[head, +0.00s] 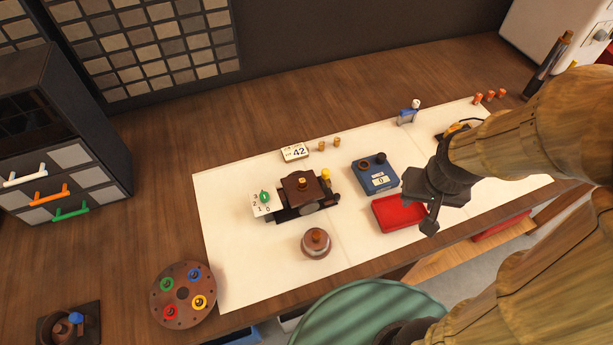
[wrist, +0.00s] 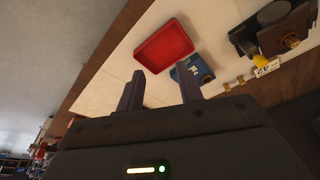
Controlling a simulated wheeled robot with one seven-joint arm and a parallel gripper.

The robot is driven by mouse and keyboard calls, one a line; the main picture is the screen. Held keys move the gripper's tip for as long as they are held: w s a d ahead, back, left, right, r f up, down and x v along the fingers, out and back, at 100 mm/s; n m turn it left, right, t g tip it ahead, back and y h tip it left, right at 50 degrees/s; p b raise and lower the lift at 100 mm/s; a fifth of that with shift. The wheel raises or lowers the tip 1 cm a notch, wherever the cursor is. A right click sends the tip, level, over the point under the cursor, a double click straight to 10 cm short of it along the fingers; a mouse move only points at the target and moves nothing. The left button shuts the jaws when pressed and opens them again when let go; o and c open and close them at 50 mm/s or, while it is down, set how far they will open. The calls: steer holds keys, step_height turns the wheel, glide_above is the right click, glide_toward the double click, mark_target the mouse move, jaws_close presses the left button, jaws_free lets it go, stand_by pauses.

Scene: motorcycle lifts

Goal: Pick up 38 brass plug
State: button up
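Two small brass plugs (head: 322,146) (head: 337,142) stand on the white mat (head: 235,240), beside a card reading 42 (head: 294,152). They also show small in the wrist view (wrist: 240,79), near the card. A brass piece (head: 302,181) sits on top of the dark brown machine. No "38" marking is readable, so I cannot tell which piece carries it. My gripper (head: 421,205) is above the right part of the mat, by the red tray (head: 378,221), well right of the plugs. In the wrist view my gripper (wrist: 160,70) has its two fingers apart, with nothing between them.
A blue device (head: 374,184) stands behind the red tray. The brown machine (head: 285,205) and a round copper-topped pot (head: 316,243) occupy the mat's middle. A round holder with coloured rings (head: 162,308) is at front left. Several orange pieces (head: 490,96) stand at back right.

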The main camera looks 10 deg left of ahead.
steer(key=shift+o, duration=0.6)
steer(key=shift+s+a+r, duration=0.1)
steer(key=shift+s, duration=0.1)
steer(key=w+a+r+n+p, duration=0.1)
steer(key=a+r+n, duration=0.2)
steer(key=a, duration=0.5)
steer(key=w+a+r+n+g+p, duration=0.1)
steer(key=w+a+r+n, duration=0.1)
steer(key=a, duration=0.6)
steer(key=w+a+r+n+y+p, duration=0.1)
steer(key=w+a+r+n+p, duration=0.1)
steer(key=a, duration=0.6)
steer(key=shift+w+r+n+g, duration=0.15)
steer(key=shift+r+n+g, duration=0.15)
steer(key=shift+r+n, duration=0.55)
steer(key=p, duration=0.2)
glide_above(302, 184)
step_height(302, 184, down, 12)
steer(key=shift+d+f, duration=0.1)
steer(key=shift+d, duration=0.05)
